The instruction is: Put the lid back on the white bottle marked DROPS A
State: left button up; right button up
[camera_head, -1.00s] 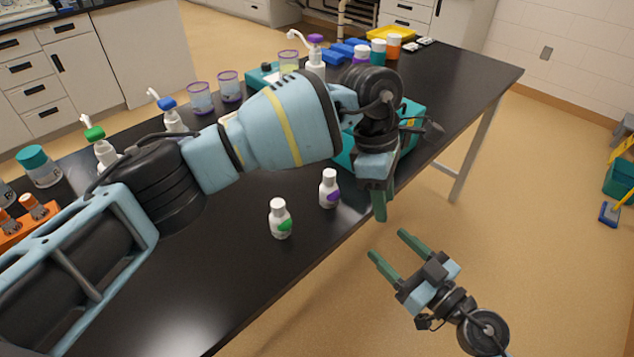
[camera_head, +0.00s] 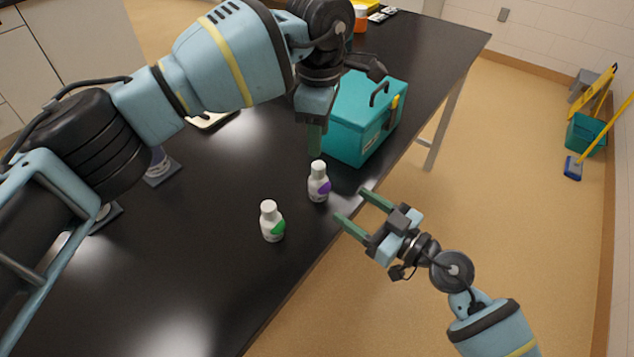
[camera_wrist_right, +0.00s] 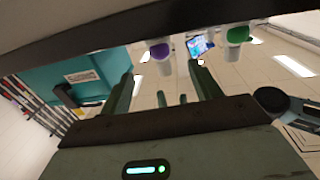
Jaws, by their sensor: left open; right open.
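Two small white bottles stand upright on the black table (camera_head: 215,290) near its right edge. One has a green label (camera_head: 272,222); the other has a purple label (camera_head: 318,182). Both show white tops, and the lettering is too small to read, so I cannot tell which is DROPS A. No loose lid is discernible. My left gripper (camera_head: 315,138) points down just behind the purple-labelled bottle in the picture, and its fingers overlap. My right gripper (camera_head: 352,205) is open and empty beside the table edge, pointing toward the purple-labelled bottle. In the right wrist view, both bottles show beyond its fingers (camera_wrist_right: 165,85).
A teal box with a handle (camera_head: 365,115) stands behind the bottles, close to the left gripper. Dark square bases (camera_head: 163,172) stand at left, partly hidden by my left arm. The table's front is clear. A yellow sign and teal bin (camera_head: 585,133) are on the floor.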

aim_at(329, 189)
jog(key=shift+x, duration=4)
jog(key=shift+c, duration=0.2)
grip_shut()
